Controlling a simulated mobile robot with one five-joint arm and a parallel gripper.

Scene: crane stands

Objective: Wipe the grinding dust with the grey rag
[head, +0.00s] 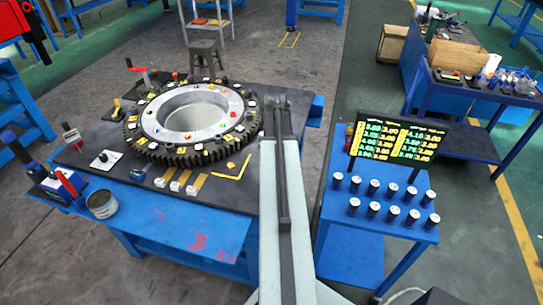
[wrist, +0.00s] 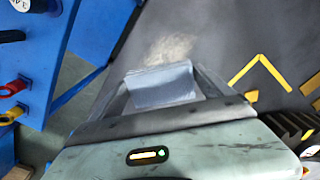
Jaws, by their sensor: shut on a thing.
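The grey rag (wrist: 162,88) is a folded, blue-grey pad in the wrist view. My gripper (wrist: 165,80) is shut on it, with one finger on each side. The grinding dust (wrist: 168,48) is a pale, beige smear on the dark surface, just beyond the rag's far edge in the picture. I cannot tell whether the rag touches the surface. In the head view my arm stretches over the right part of the workbench; I cannot make out the gripper, the rag or the dust there.
A large toothed ring (head: 137,128) lies on the workbench (head: 115,170), left of my arm. A yellow angle mark (head: 234,168) lies in front of it. A grey tin (head: 101,203) stands at the left front. A blue stand (head: 350,250) with several dark cylinders and a display is on the right.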

